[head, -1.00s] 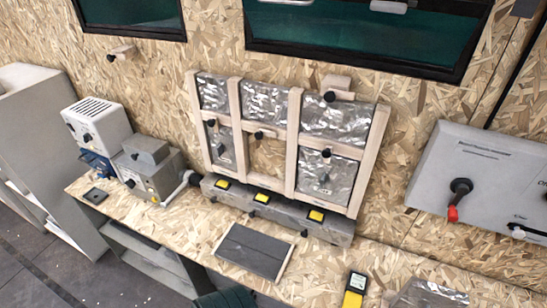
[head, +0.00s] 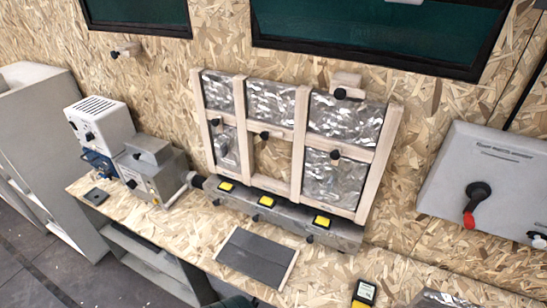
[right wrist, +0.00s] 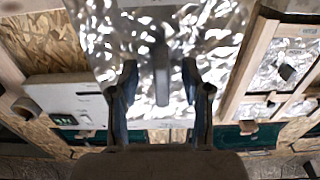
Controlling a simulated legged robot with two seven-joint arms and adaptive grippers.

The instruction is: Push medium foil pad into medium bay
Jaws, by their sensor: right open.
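The wooden frame (head: 298,95) leans at the wall with foil in most bays. The lower middle bay (head: 272,158) shows bare board. A foil pad (head: 436,298) lies at the bench's front right, cut by the picture edge. In the right wrist view a crinkled foil pad (right wrist: 205,45) fills the upper middle, with a grey upright handle (right wrist: 161,75) on it. My right gripper (right wrist: 160,78) is open, with its fingers on either side of this handle. I cannot tell whether they touch it. I cannot tell which bay size this pad matches. My left gripper is out of view.
A grey ledge with yellow labels (head: 266,202) runs under the frame. A dark grey board (head: 256,257) and a yellow meter (head: 364,294) lie on the bench. Grey machines (head: 150,170) stand left. A grey panel with a red-tipped lever (head: 472,205) is at right.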

